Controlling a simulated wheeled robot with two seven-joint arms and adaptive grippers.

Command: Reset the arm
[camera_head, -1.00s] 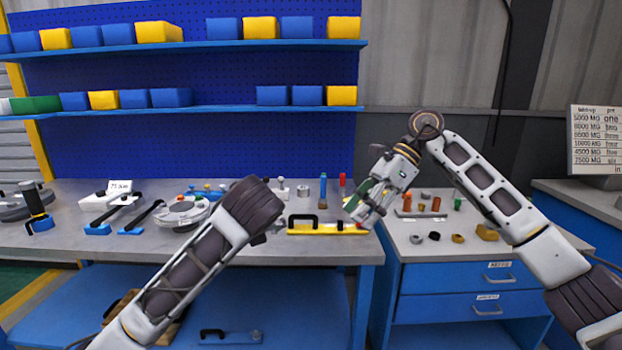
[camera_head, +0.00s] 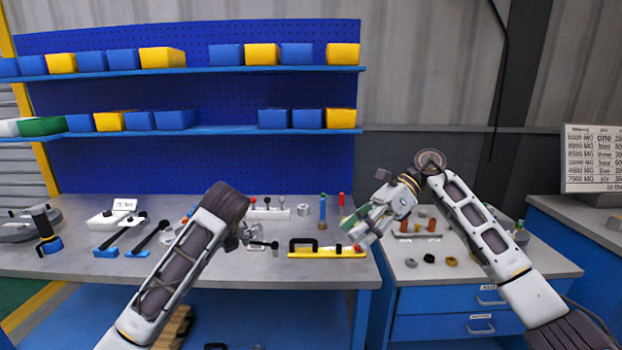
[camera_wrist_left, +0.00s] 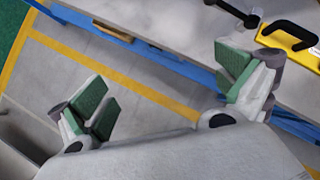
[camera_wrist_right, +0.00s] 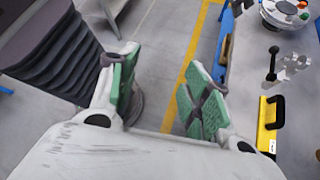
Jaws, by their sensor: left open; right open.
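My right gripper (camera_head: 352,232) hangs in the head view near the right end of the grey workbench, above and right of a yellow tool with a black handle (camera_head: 326,252). In the right wrist view my right gripper (camera_wrist_right: 160,95) is open, its green pads apart with only floor between them. The yellow tool also shows in that view (camera_wrist_left: 295,40) and in the right wrist view (camera_wrist_right: 270,125).
The grey workbench (camera_head: 70,262) carries black-and-blue hand tools (camera_head: 120,235) at left. A drawer cabinet (camera_head: 440,300) stands at right with small rings and orange parts on top. Shelves (camera_head: 200,130) with blue and yellow bins are behind. Floor lies below both grippers.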

